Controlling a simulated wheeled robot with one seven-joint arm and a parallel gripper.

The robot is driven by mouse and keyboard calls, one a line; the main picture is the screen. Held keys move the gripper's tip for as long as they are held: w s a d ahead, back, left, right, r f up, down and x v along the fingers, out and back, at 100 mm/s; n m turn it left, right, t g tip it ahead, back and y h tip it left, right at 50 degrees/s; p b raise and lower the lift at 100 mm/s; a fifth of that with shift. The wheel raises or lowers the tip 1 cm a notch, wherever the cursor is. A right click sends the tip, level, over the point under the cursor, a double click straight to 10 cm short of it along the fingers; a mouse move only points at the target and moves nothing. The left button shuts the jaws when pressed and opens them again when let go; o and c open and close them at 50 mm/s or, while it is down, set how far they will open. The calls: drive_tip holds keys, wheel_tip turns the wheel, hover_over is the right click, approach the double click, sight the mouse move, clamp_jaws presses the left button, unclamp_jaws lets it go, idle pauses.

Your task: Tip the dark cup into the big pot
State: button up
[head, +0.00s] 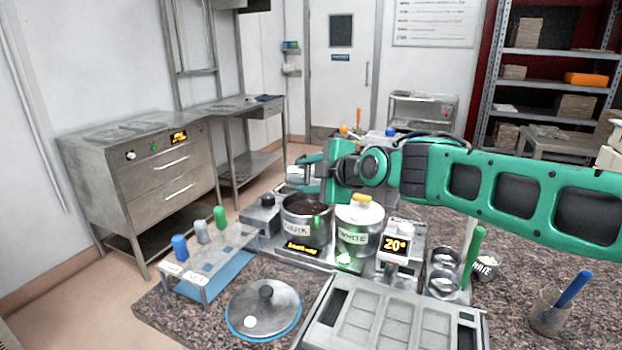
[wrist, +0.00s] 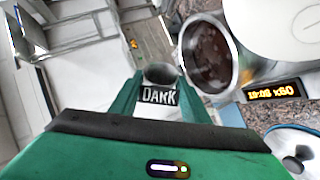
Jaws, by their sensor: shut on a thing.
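The big pot (head: 305,232) is a steel pot labelled DARK, open, with dark brown stuff inside; it also shows in the wrist view (wrist: 183,52). In the wrist view, my gripper (wrist: 157,88) is shut on the dark cup (wrist: 158,98), a small steel cup with a DARK label. The cup is beside the pot's rim, and its contents are not clear. In the head view, my gripper (head: 305,178) is above and behind the pot's left side. The cup there is mostly hidden, so its tilt is hard to tell.
A lidded pot labelled WHITE (head: 358,232) stands right beside the big pot. A steel lid (head: 264,308) lies on the counter in front. A small rack (head: 212,262) with coloured bottles stands at left. A display unit (head: 397,245) and small metal cups (head: 443,272) stand at right.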

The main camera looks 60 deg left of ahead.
sight(293, 182)
drive_tip(key=shift+f, duration=0.25)
drive_tip(key=shift+r, duration=0.25)
drive_tip(key=shift+f, duration=0.3)
drive_tip(key=shift+s+a+r+n+h, duration=0.15)
drive_tip(key=shift+s+n+h, duration=0.15)
drive_tip(key=shift+s+n, duration=0.15)
drive_tip(key=t, duration=0.1)
drive_tip(key=n+t+h, duration=0.1)
drive_tip(key=s+n+t+h, duration=0.1)
drive_tip(key=shift+a+f+n, duration=0.25)
drive_tip(key=shift+a+f, duration=0.05)
drive_tip(key=n+t+h, duration=0.1)
drive_tip(key=s+f+n+t+h, duration=0.1)
drive_tip(key=t, duration=0.1)
drive_tip(key=shift+a+f+n, duration=0.2)
drive_tip(key=shift+a+n, duration=0.1)
drive_tip(key=shift+s+f+n+t+h, duration=0.1)
drive_tip(key=shift+f+n+t+h, duration=0.25)
drive_tip(key=shift+n+t, duration=0.5)
drive_tip(key=shift+f+n+t+h, duration=0.2)
drive_tip(key=shift+f+n+t, duration=0.35)
drive_tip(key=shift+t, duration=0.45)
drive_tip(key=shift+s+f+n+t+h, duration=0.1)
drive_tip(key=shift+f+n+t+h, duration=0.2)
drive_tip(key=shift+n+t, duration=0.6)
